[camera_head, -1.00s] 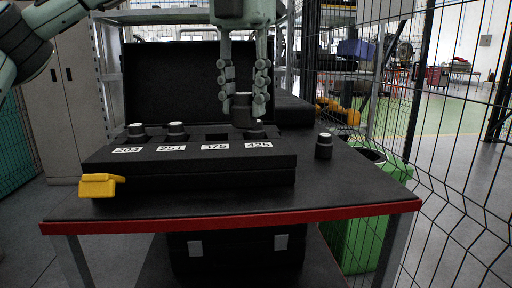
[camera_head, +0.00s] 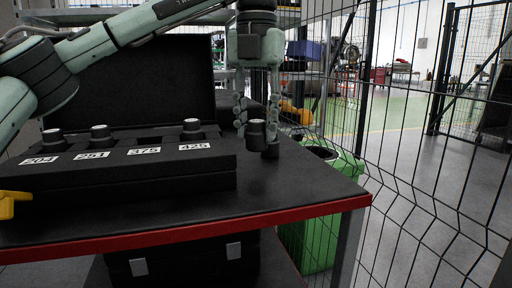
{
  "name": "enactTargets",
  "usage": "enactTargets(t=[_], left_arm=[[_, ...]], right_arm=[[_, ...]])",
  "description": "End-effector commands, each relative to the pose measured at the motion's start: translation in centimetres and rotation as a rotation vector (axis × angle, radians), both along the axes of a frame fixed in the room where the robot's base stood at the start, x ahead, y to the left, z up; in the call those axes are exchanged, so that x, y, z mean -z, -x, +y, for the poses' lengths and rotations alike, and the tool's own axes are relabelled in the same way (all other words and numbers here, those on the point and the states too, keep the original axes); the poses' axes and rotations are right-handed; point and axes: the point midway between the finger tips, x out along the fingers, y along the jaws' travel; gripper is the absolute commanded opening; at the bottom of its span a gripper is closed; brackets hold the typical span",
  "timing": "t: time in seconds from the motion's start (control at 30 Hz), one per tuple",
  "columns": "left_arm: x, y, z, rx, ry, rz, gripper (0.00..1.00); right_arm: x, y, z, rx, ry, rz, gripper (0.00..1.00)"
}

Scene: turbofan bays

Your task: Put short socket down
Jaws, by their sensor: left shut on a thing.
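My left gripper (camera_head: 257,112) reaches down over the table, right of the black socket case (camera_head: 130,178). It is shut on a dark socket with a grey top (camera_head: 256,134), held upright between its fingers. I cannot tell whether the two touch. Sockets sit at the labels 204 (camera_head: 53,140), 251 (camera_head: 100,133) and 425 (camera_head: 192,128). No socket shows at 375. My right gripper is not in view.
The black tabletop (camera_head: 300,185) has free room right of the case, up to its red front edge (camera_head: 200,230). A yellow piece (camera_head: 10,204) is at the case's left front. A green bin (camera_head: 345,168) and a wire fence stand right of the table.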

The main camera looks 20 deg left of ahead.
Motion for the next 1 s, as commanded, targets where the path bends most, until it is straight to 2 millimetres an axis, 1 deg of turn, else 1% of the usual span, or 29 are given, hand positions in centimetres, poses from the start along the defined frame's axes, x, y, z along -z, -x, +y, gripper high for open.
enactTargets(t=[0.13, 0.3, 0.33, 0.73, 0.77, 0.9, 1.0], left_arm=[[1.2, -0.1, 0.0, -0.001, 0.0, 0.001, 0.0], [3.7, 0.0, 0.0, 0.001, 0.0, 0.001, 0.0], [3.9, -0.1, 0.0, 0.0, 0.001, 0.0, 0.0], [4.4, 0.0, -0.1, 0.0, 0.002, 0.0, 0.0], [4.4, 0.0, -0.1, 0.0, 0.001, 0.001, 0.35], [4.4, 0.0, 0.0, 0.0, 0.001, 0.001, 0.53], [4.4, 0.0, 0.0, 0.0, 0.001, 0.001, 0.54]], right_arm=[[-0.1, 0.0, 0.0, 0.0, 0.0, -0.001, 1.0], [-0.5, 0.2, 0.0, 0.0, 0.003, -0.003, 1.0], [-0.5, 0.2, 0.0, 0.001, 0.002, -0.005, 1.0], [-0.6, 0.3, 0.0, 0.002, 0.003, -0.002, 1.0], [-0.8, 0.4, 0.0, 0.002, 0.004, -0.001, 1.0], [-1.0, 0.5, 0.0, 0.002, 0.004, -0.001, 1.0], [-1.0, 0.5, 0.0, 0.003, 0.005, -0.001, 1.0]])
